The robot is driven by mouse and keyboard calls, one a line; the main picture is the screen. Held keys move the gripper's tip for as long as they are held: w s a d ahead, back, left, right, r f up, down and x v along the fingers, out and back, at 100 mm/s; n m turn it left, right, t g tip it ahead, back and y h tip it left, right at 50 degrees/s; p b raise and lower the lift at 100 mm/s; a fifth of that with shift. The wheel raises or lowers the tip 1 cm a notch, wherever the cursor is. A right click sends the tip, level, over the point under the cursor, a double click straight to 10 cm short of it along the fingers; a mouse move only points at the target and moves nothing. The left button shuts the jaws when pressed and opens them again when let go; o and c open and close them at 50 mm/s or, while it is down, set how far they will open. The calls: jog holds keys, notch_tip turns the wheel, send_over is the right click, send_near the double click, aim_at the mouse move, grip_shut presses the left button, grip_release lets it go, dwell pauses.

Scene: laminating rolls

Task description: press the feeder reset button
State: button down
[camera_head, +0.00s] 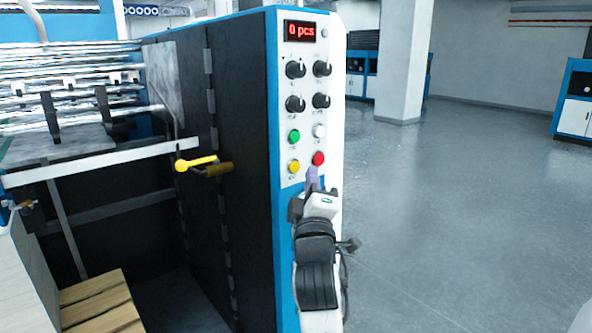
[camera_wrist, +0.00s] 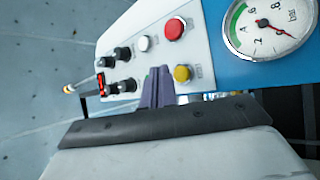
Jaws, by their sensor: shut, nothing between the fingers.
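The control panel carries a green button (camera_head: 294,136), a white button (camera_head: 319,131), a yellow button (camera_head: 294,166) and a red button (camera_head: 318,159). Their labels are too small to read, so I cannot tell which is the feeder reset. My gripper (camera_head: 313,178) is shut and empty, its purple fingertips just below the red button in the head view. In the wrist view the fingers (camera_wrist: 158,88) point at the panel, with white (camera_wrist: 145,43), red (camera_wrist: 174,29) and yellow (camera_wrist: 182,73) buttons showing around them. The green button is hidden there, apparently behind the fingers. Contact cannot be told.
Several black knobs (camera_head: 295,69) and a red "0 pcs" display (camera_head: 301,31) sit above the buttons. A pressure gauge (camera_wrist: 270,25) is beside the panel. A yellow-handled lever (camera_head: 196,162) sticks out left of the panel. Open floor (camera_head: 450,200) lies to the right.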

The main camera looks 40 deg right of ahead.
jog(key=shift+s+d+b, duration=0.1)
jog(key=shift+s+b, duration=0.35)
jog(key=shift+s, duration=1.2)
